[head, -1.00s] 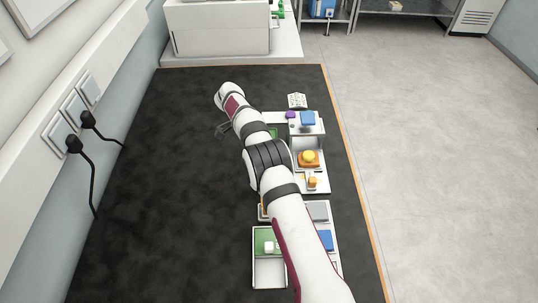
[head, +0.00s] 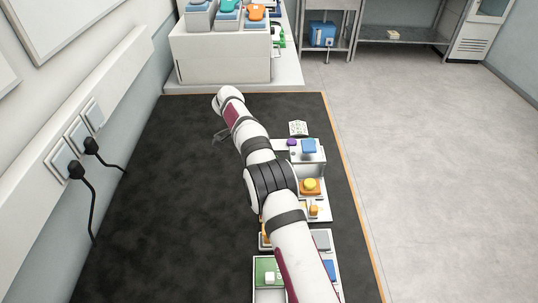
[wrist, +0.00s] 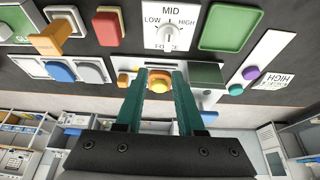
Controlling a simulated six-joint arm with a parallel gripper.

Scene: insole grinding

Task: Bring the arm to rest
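My arm reaches from the bottom right over the dark table mat (head: 150,200) toward its back left in the head view. My gripper (head: 218,137) hangs over the mat there, left of the row of control panels, small and faint. In the wrist view, the two green fingers of my gripper (wrist: 160,76) are apart with nothing held between them. A round yellow button (wrist: 158,84) shows in the gap, beyond the fingertips. The same kind of yellow button (head: 310,185) sits on an orange base in the head view, right of the arm.
Control panels (head: 320,150) stand along the mat's right side, partly hidden by my arm. A white cabinet (head: 220,58) with trays stands behind the table. Two plugs with cords (head: 75,170) are on the left wall. The mat's left side is clear.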

